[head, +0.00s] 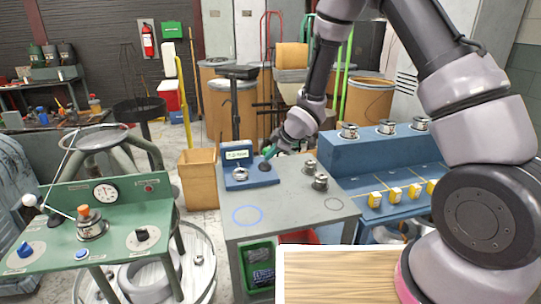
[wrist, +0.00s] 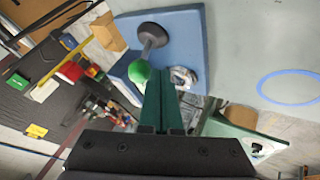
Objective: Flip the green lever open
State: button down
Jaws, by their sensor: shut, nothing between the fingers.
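The green lever shows in the wrist view as a green ball knob (wrist: 139,72) on a short grey shaft with a dark round base (wrist: 152,35). It is mounted on a blue box (wrist: 185,40). In the head view this blue box (head: 250,181) stands on the grey table, and the dark lever base (head: 265,167) is at its right end. My gripper (wrist: 160,82) is shut and empty, its green fingertips right beside the knob. I cannot tell whether they touch it. In the head view my gripper (head: 270,153) hides most of the knob.
The grey table (head: 290,215) has free room in front, with a blue ring (head: 247,215) marked on it. Metal weights (head: 320,181) stand to the right. A blue bench (head: 375,160) with yellow blocks is further right. A green panel (head: 100,220) with knobs is at left.

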jog(key=shift+w+a+r, duration=0.25)
jog(key=shift+w+r, duration=0.35)
jog(key=shift+w, duration=0.25)
jog(key=w, duration=0.1)
jog(key=w+r, duration=0.1)
jog(key=w+a, duration=0.1)
jog(key=shift+w+r, duration=0.1)
jog(key=shift+r, duration=0.05)
jog(key=shift+w+a+r, duration=0.1)
jog(key=shift+w+a, duration=0.15)
jog(key=shift+w, duration=0.7)
jog(key=shift+w+a, duration=0.2)
jog(key=shift+w, duration=0.8)
jog(key=shift+a+r, duration=0.1)
jog(key=shift+a, duration=0.05)
jog(key=s+r, duration=0.1)
jog(key=s, duration=0.1)
jog(key=s+r, duration=0.1)
jog(key=shift+s+d+r, duration=0.2)
jog(key=shift+d+r, duration=0.1)
notch_tip(320, 180, up, 9)
jog(key=w+d, duration=0.2)
jog(key=shift+d, duration=0.2)
